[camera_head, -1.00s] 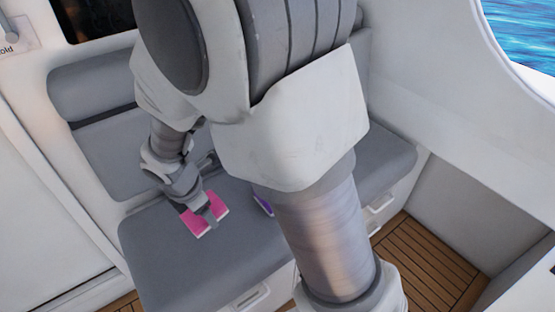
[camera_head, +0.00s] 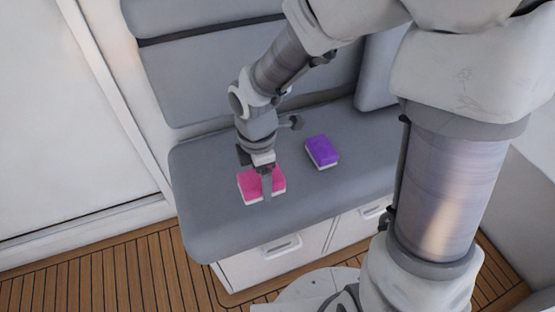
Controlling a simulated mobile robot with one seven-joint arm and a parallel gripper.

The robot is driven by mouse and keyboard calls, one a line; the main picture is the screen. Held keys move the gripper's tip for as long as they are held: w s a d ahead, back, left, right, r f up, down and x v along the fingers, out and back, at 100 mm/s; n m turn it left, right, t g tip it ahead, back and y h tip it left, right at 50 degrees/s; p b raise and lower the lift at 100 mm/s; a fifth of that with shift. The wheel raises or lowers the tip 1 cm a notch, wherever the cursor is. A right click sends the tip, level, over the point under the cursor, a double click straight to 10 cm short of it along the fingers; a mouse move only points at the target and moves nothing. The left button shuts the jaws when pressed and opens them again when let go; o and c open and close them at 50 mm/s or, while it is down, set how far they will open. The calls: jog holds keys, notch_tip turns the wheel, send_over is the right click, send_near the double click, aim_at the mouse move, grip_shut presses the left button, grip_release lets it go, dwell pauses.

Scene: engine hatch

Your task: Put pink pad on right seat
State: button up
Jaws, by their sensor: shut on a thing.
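The pink pad (camera_head: 250,187), pink on top with a white underside, is at the grey bench seat (camera_head: 210,220), left of its middle. My gripper (camera_head: 267,186) reaches down from above and is shut on the pad, with a finger crossing its middle. Part of the pad is hidden behind the finger. I cannot tell whether the pad touches the cushion or is slightly above it. No second seat shows clearly in this view.
A purple pad (camera_head: 322,151) with a white underside lies on the same cushion, to the right of my gripper. A drawer front with a handle (camera_head: 281,246) is below the seat. The wooden floor (camera_head: 120,270) is clear at lower left.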

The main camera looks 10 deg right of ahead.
jog(key=w+f+b, duration=0.1)
jog(key=w+f, duration=0.1)
jog(key=w, duration=0.1)
jog(key=w+f+b, duration=0.1)
jog(key=w+f, duration=0.1)
jog(key=w, duration=0.1)
jog(key=w+f, duration=0.2)
jog(key=w, duration=0.1)
jog(key=shift+w+d+f+b, duration=0.1)
jog(key=shift+w+d+b, duration=0.25)
jog(key=shift+b, duration=0.05)
notch_tip(320, 180, down, 4)
jog(key=shift+r+b, duration=0.1)
jog(key=shift+b, duration=0.9)
jog(key=o, duration=1.1)
